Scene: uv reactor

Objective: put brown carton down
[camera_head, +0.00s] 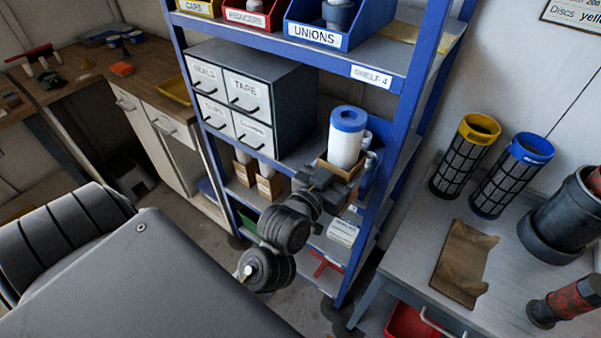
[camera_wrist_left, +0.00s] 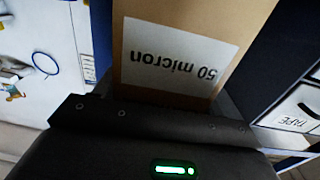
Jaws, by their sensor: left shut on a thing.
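The brown carton (camera_head: 340,171) is at the middle shelf of the blue rack, right of the drawer cabinet. In the head view it is partly hidden behind my left gripper (camera_head: 322,182), and a white cylinder with a blue cap (camera_head: 346,138) stands up at it. In the left wrist view the brown carton (camera_wrist_left: 128,30) fills the top middle, its white "50 micron" label upside down. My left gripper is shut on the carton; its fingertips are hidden. I cannot tell whether the carton's base touches the shelf. My right gripper is not in view.
The grey drawer cabinet (camera_head: 250,95) stands left of the carton, and a blue rack post (camera_head: 400,130) is close on the right. Labelled bins, including a blue UNIONS bin (camera_head: 325,30), sit above. Brown cartons (camera_head: 270,186) stand below. The right bench (camera_head: 415,245) holds cylinders and brown paper.

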